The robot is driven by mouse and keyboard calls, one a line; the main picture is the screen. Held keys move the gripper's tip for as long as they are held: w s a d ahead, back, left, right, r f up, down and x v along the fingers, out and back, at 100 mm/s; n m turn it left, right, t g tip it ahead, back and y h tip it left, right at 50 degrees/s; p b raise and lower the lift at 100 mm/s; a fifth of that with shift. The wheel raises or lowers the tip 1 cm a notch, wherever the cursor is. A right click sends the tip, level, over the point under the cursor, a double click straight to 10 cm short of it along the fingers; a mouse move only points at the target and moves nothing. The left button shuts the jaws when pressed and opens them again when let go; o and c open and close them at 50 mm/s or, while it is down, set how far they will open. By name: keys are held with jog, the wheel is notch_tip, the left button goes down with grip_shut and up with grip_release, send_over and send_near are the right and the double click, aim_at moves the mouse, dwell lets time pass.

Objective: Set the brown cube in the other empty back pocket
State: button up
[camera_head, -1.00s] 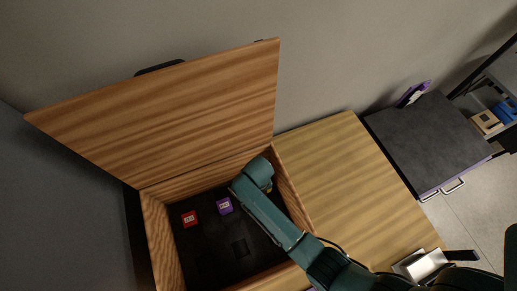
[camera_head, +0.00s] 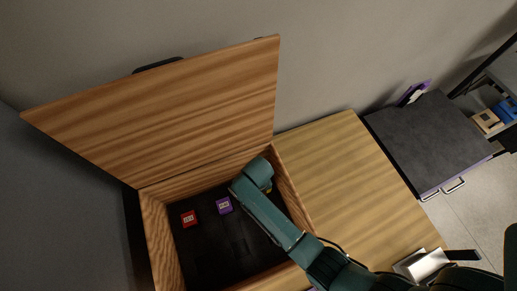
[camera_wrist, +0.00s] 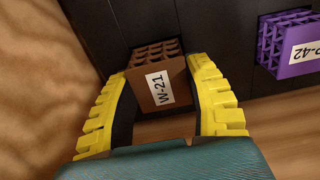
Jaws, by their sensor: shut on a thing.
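The brown lattice cube (camera_wrist: 157,82), labelled W-21, is between the yellow fingers of my gripper (camera_wrist: 158,76) in the wrist view. The fingers are shut on its two sides. In the head view the cube is hidden behind my arm, at the back right corner inside the wooden box (camera_head: 290,194); only a bit of yellow finger shows. A purple cube (camera_head: 224,205) sits in the box left of my gripper; it also shows in the wrist view (camera_wrist: 291,46). The pocket under the brown cube is hidden, and I cannot tell whether the cube is seated.
A red cube (camera_head: 189,219) sits left of the purple one on the dark box floor (camera_head: 215,255). The box's wooden lid (camera_head: 175,110) stands open at the back. A bare wooden tabletop (camera_head: 345,180) lies to the right, with a metal object (camera_head: 422,264) near its front.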

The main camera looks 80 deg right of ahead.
jog(key=shift+f, duration=0.4)
dwell(0.3)
jog(key=o, duration=1.5)
notch_tip(320, 180, up, 5)
jog(key=p, duration=0.5)
jog(key=shift+r, duration=0.1)
